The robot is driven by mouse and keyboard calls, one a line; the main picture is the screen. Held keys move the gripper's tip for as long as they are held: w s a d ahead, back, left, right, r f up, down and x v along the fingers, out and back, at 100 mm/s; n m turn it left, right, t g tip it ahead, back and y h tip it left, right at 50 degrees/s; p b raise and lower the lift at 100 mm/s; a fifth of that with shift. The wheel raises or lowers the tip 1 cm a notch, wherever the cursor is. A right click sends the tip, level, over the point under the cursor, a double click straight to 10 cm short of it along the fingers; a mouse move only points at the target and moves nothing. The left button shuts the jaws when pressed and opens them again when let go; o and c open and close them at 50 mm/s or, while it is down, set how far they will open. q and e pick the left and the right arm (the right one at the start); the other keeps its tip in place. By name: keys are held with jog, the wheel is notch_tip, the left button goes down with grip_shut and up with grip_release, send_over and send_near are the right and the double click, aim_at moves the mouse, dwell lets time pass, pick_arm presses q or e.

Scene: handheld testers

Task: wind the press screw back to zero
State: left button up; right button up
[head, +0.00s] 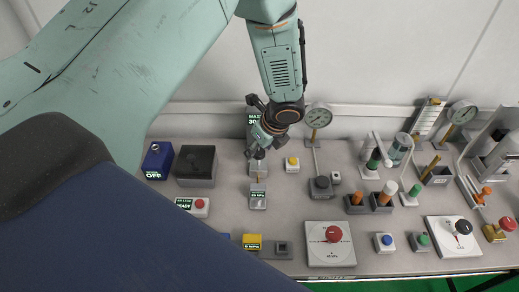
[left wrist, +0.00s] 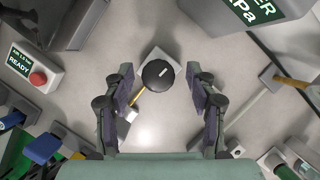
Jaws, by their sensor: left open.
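A round black knob (left wrist: 158,74) with a short white mark sits on a pale grey block (left wrist: 155,53) and looks like the press screw's head. An orange-yellow bar (left wrist: 137,103) slants out below it. My left gripper (left wrist: 160,76) is open, with a finger on each side of the knob and visible gaps to both. In the head view the left gripper (head: 259,146) points down over a small grey stand (head: 257,166), and its fingers hide most of the knob there. A small display (head: 258,197) stands in front of the stand. My right gripper is not in view.
A dark box (head: 196,164) and a blue OFF box (head: 157,158) stand left; a yellow button (head: 292,164) and a dial gauge (head: 318,116) stand right. A red-knob panel (head: 331,246) lies in front. A READY box (left wrist: 36,68) is at the wrist view's left.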

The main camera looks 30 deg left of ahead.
pick_arm(q)
jog(key=shift+s+d+r, duration=0.3)
jog(key=shift+w+a+f, duration=0.25)
jog(key=shift+a+f, duration=0.05)
jog(key=c, duration=0.6)
jog(key=shift+d+r, duration=0.15)
jog(key=shift+c, duration=1.4)
jog(key=shift+s, duration=0.1)
jog(key=shift+c, duration=1.3)
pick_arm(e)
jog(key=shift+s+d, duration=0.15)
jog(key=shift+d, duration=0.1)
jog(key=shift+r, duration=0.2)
